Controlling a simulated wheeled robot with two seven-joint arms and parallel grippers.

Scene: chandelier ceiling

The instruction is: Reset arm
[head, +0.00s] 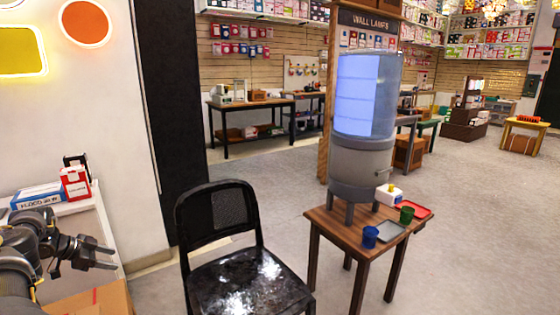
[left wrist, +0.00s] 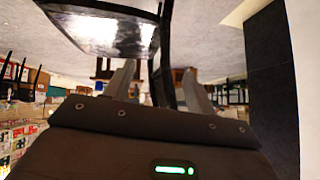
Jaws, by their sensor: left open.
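My left arm comes in from the left edge in the head view. Its gripper (head: 108,255) is open and empty, held in front of a white shelf unit and left of the black chair. In the left wrist view the two fingers (left wrist: 160,82) stand apart with nothing between them. That view is upside down, with the black chair (left wrist: 105,30) at the top. My right gripper is in neither view.
A black chair (head: 245,280) stands in the middle. Right of it, a wooden table (head: 345,228) bears a tall dispenser (head: 362,155), a blue cup (head: 370,237), a green cup (head: 406,215) and trays. A red box (head: 75,184) and a blue-white box (head: 38,196) sit on the white shelf (head: 100,215).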

